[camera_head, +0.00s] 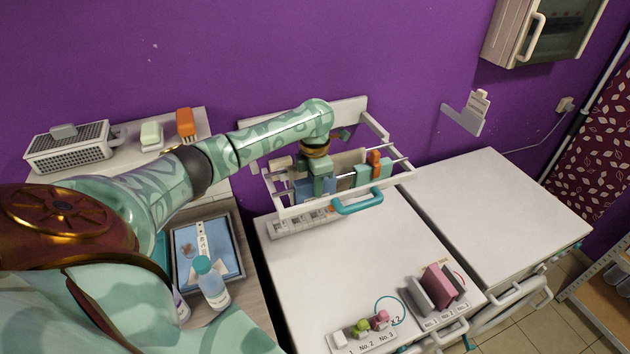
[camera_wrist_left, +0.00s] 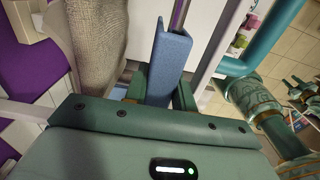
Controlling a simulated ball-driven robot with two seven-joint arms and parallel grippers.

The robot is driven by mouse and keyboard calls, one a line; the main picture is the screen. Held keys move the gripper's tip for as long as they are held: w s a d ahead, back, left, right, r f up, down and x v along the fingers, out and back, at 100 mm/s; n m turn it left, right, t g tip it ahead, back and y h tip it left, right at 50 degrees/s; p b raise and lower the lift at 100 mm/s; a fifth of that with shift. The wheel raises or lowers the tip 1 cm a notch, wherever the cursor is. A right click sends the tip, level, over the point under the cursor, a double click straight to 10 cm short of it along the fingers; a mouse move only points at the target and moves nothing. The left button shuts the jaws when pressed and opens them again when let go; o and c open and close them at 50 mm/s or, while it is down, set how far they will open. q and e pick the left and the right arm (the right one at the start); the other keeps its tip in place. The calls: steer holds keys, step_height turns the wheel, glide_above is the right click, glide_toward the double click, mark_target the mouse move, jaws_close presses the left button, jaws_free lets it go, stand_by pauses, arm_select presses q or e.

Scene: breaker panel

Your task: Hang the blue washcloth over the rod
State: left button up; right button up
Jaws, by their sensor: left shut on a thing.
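The blue washcloth (camera_wrist_left: 168,62) is between the two fingers of my left gripper (camera_wrist_left: 160,96) in the left wrist view. It is folded into a narrow, V-like strip, and a thin rod (camera_wrist_left: 180,14) shows at its far end; I cannot tell whether the cloth rests on the rod. In the head view my left gripper (camera_head: 318,184) reaches down into the white wall rack with the rods, and blue cloth (camera_head: 303,190) shows beside and under it. The gripper hides much of the cloth.
A beige cloth (camera_wrist_left: 98,40) hangs close beside the gripper. Teal (camera_head: 363,176) and orange (camera_head: 375,162) pieces hang farther right on the rack. A teal handle (camera_head: 358,203) is at the rack's front. The white countertop (camera_head: 330,265) below is mostly clear.

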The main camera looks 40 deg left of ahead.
arm_select(q)
steer(key=shift+f, duration=0.15)
steer(key=o, duration=1.1)
step_height(320, 180, up, 16)
steer(key=shift+r+p, duration=0.15)
steer(key=shift+p, duration=0.8)
